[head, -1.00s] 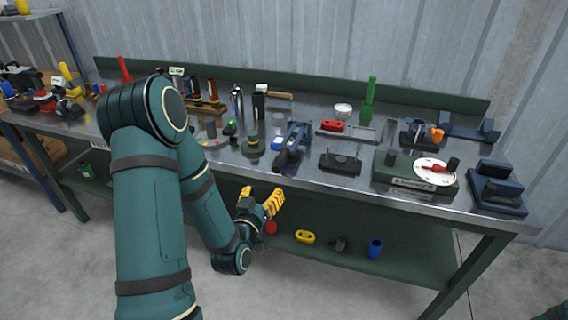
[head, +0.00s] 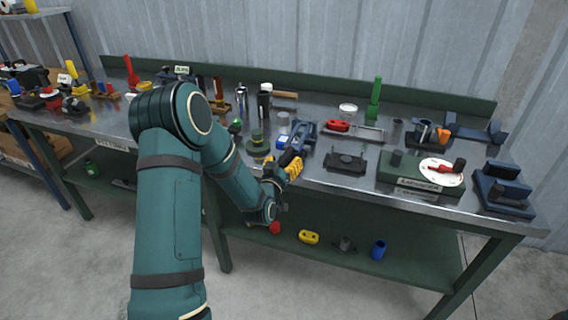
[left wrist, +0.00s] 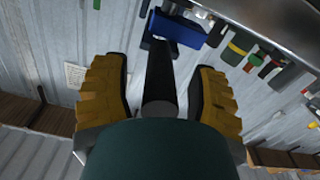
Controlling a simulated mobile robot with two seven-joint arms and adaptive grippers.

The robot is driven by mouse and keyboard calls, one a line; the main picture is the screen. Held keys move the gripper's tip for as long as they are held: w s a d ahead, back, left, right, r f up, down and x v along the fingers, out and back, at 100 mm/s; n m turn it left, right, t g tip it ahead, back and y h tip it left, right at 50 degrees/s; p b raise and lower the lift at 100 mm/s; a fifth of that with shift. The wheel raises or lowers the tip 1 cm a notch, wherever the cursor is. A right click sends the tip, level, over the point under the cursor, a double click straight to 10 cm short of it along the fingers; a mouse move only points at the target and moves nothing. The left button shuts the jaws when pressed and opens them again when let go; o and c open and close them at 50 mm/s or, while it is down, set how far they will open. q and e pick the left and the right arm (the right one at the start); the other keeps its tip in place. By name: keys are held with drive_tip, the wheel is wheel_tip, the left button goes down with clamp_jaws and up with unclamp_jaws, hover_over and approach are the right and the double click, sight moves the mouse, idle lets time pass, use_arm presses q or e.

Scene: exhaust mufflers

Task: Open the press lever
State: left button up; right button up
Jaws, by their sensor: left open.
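The press (head: 304,130) is a dark blue device near the front edge of the bench. Its black lever handle (head: 287,157) points down toward the front edge. My left gripper (head: 284,165), with yellow fingers, is at the front edge beside the handle. In the left wrist view the black lever handle (left wrist: 160,80) lies between the two open fingers, with a visible gap on each side. The blue press body (left wrist: 178,31) is beyond the fingertips. My right gripper is not in view.
A black fixture (head: 346,162) and a green box with a white dial (head: 420,172) stand to the right of the press. Small tools and cups crowd the bench behind. A lower shelf (head: 350,258) holds a yellow part (head: 309,237) and a blue cup (head: 378,250).

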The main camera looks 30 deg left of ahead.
use_arm(q)
clamp_jaws()
drive_tip(key=shift+r, duration=0.1)
